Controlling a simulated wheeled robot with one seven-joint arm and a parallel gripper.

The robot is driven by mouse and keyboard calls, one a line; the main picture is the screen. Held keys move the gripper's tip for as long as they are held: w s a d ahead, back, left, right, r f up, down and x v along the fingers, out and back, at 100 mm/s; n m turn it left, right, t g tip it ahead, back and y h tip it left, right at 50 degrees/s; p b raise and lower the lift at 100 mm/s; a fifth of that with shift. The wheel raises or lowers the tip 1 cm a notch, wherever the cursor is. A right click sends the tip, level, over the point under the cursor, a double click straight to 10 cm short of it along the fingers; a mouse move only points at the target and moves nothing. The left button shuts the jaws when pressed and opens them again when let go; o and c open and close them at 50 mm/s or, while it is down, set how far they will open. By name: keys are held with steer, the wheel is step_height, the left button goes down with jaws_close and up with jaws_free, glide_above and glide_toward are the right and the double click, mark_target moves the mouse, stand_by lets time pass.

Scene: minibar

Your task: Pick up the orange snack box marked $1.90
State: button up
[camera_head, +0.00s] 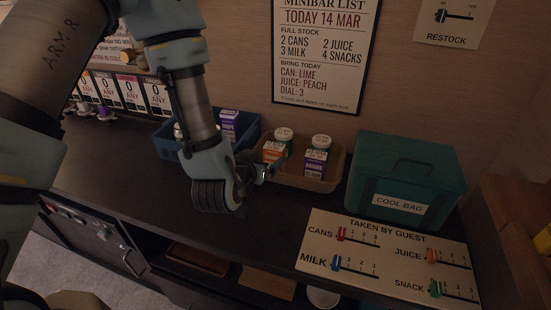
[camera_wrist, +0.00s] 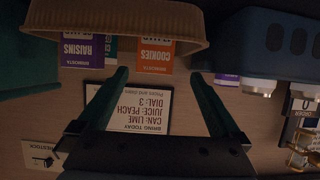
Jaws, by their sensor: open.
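An orange snack box (camera_head: 271,150) stands in a tan tray (camera_head: 300,183) on the dark counter. In the wrist view, which is upside down, the orange box (camera_wrist: 156,55) reads COOKIES and the tan tray (camera_wrist: 115,22) hides part of it. I cannot read a $1.90 mark. A purple RAISINS box (camera_head: 315,162) stands to its right in the same tray and also shows in the wrist view (camera_wrist: 83,52). My gripper (camera_wrist: 160,75) is open and empty, its fingers apart on either side of the orange box's line of view. In the head view my gripper (camera_head: 273,169) is beside the tray's left end.
White bottles with green caps (camera_head: 321,142) stand behind the boxes in the tray. A blue bin (camera_head: 167,143) is left of the tray, partly behind my arm. A teal cool bag (camera_head: 407,175) stands close on the right. A slider board (camera_head: 385,257) lies at front right.

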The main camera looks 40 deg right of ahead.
mark_target(272, 153)
steer(key=shift+s+d, duration=0.15)
steer(key=shift+d, duration=0.25)
steer(key=p+x, duration=0.1)
steer(key=x, duration=0.4)
steer(key=shift+p, duration=0.3)
steer(key=shift+p+x, duration=1.2)
steer(key=shift+x, duration=1.5)
steer(key=shift+s+f, duration=0.1)
steer(key=shift+f, duration=0.05)
steer(key=shift+c, duration=0.2)
steer(key=c, duration=1.4)
